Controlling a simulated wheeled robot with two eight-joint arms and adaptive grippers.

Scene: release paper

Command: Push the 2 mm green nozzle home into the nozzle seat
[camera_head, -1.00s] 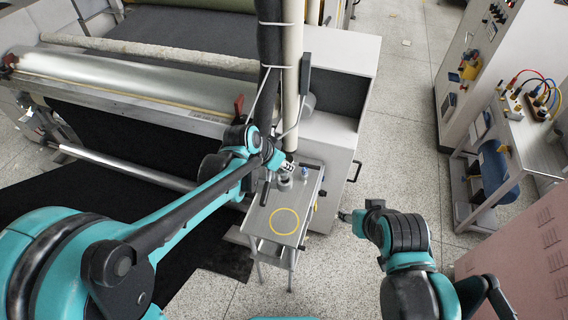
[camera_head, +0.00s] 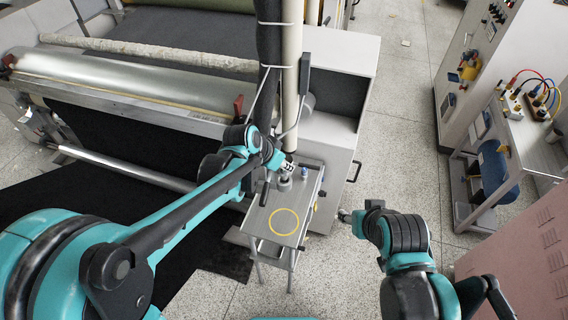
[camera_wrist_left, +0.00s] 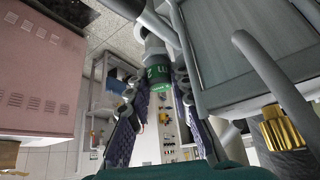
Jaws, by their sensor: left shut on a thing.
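The green nozzle (camera_wrist_left: 157,77), with white lettering, sits between the fingers of my left gripper (camera_wrist_left: 158,92) in the left wrist view. My left gripper is shut on it. The nozzle's far end meets a grey cylindrical part (camera_wrist_left: 152,42), likely the nozzle seat, and looks in line with it. I cannot tell how deep the nozzle sits. In the head view my left gripper (camera_head: 287,166) is over the back of a small metal table, and the nozzle is too small to make out. My right gripper (camera_head: 344,215) is right of the table, apart from it; its jaws are too small to read.
The metal table (camera_head: 262,222) has a yellow ring (camera_head: 284,222) on its clear front part. A grey round piece (camera_head: 284,185) and a blue-topped piece (camera_head: 304,172) stand behind it. A cream vertical pipe (camera_head: 291,80) rises close by. A brass knurled part (camera_wrist_left: 284,128) shows in the wrist view.

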